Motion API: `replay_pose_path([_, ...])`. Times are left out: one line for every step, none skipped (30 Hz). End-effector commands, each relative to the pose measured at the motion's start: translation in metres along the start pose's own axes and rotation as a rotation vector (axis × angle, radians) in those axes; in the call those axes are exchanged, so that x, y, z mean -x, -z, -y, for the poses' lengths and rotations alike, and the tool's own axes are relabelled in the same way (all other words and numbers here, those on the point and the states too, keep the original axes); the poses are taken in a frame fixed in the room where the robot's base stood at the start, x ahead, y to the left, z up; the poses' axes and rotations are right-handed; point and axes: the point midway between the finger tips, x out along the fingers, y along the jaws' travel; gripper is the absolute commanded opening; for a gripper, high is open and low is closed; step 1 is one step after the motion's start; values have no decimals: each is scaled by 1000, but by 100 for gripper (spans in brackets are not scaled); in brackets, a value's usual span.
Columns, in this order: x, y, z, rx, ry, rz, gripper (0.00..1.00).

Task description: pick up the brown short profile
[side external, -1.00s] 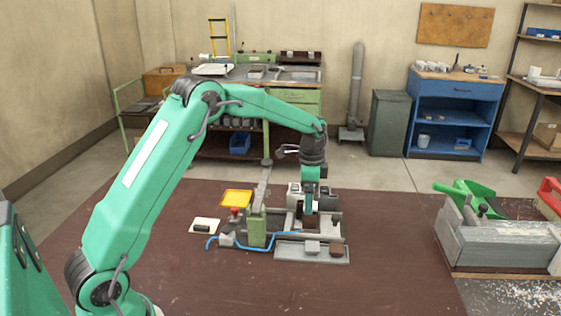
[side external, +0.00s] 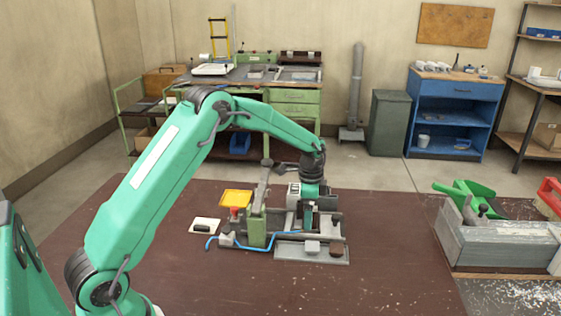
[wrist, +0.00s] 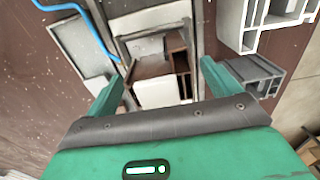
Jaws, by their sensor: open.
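My gripper (wrist: 162,72) is open, with its green fingers apart on either side of the clamp channel in the wrist view. A brown profile piece (wrist: 181,62) with an open, walled section lies between the fingers, not visibly touching either. A white block (wrist: 157,93) sits beside it, nearer my palm. In the side view my gripper (side external: 308,207) is low over the clamp bench (side external: 284,252), and its fingertips are hard to make out. A small brown block (side external: 336,248) and a grey block (side external: 312,246) rest on the front plate there.
A white profile (wrist: 268,22) and a grey profile (wrist: 256,76) stand close to my right finger. A blue hose (side external: 210,240) runs along the bench.

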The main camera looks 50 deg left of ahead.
Motion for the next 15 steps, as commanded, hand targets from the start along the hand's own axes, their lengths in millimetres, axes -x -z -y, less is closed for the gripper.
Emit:
replay_pose_path([0, 0, 0, 0, 0, 0, 89])
replay_pose_path([0, 0, 0, 0, 0, 0, 89])
replay_pose_path([0, 0, 0, 0, 0, 0, 89])
replay_pose_path([0, 0, 0, 0, 0, 0, 89])
replay_pose_path([0, 0, 0, 0, 0, 0, 89])
replay_pose_path([0, 0, 0, 0, 0, 0, 89])
replay_pose_path([0, 0, 0, 0, 0, 0, 89])
replay_pose_path([0, 0, 0, 0, 0, 0, 89])
replay_pose_path([0, 0, 0, 0, 0, 0, 89])
replay_pose_path([0, 0, 0, 0, 0, 0, 85])
replay_pose_path([0, 0, 0, 0, 0, 0, 79])
replay_pose_path([0, 0, 0, 0, 0, 0, 71])
replay_pose_path([0, 0, 0, 0, 0, 0, 66])
replay_pose_path([0, 0, 0, 0, 0, 0, 60])
replay_pose_path([0, 0, 0, 0, 0, 0, 52])
